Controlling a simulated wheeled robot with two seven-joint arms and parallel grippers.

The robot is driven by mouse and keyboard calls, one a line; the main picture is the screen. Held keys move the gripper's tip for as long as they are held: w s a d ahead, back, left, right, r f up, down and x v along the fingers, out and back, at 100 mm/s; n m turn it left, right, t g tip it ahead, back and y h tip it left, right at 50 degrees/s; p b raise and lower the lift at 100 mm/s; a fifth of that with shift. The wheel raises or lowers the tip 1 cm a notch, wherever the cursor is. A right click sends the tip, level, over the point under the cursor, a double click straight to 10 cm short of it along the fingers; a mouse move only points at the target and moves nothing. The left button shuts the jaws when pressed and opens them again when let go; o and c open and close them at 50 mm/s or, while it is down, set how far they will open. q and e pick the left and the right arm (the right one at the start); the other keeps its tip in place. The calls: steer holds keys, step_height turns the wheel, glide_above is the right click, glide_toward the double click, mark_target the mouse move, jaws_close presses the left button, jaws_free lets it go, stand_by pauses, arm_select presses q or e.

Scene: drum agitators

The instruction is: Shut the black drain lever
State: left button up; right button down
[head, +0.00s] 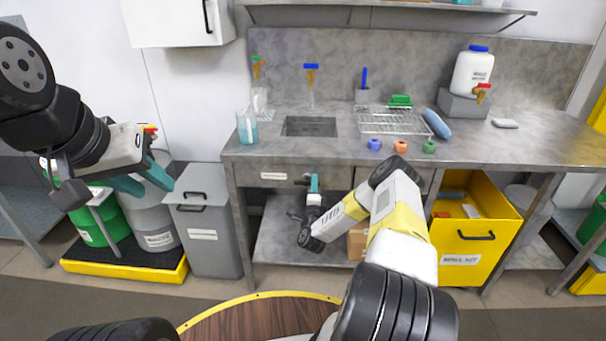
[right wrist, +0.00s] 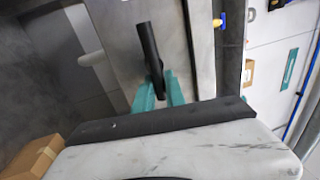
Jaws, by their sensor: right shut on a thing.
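The black drain lever (right wrist: 149,45) shows in the right wrist view as a dark bar against the grey front of the sink bench. Its lower end lies between the teal fingers of my right gripper (right wrist: 160,92), which is shut on it. In the head view my right gripper (head: 314,183) is at the bench front, below the sink basin (head: 309,126). My arm and gripper hide most of the lever there. My left gripper (head: 149,180) is at the left, its teal fingers apart and empty, away from the bench.
The steel bench (head: 265,150) carries a wire rack (head: 378,122), a jug and small coloured parts. A grey bin (head: 205,235) stands left of it. A yellow spill kit bin (head: 462,245) stands under it at the right. Drums stand at the far left.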

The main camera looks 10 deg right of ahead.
steer(key=c, duration=1.4)
jaws_free()
steer(key=shift+s+f, duration=0.1)
steer(key=v, duration=0.7)
steer(key=shift+s+a+f, duration=0.1)
steer(key=shift+s, duration=0.25)
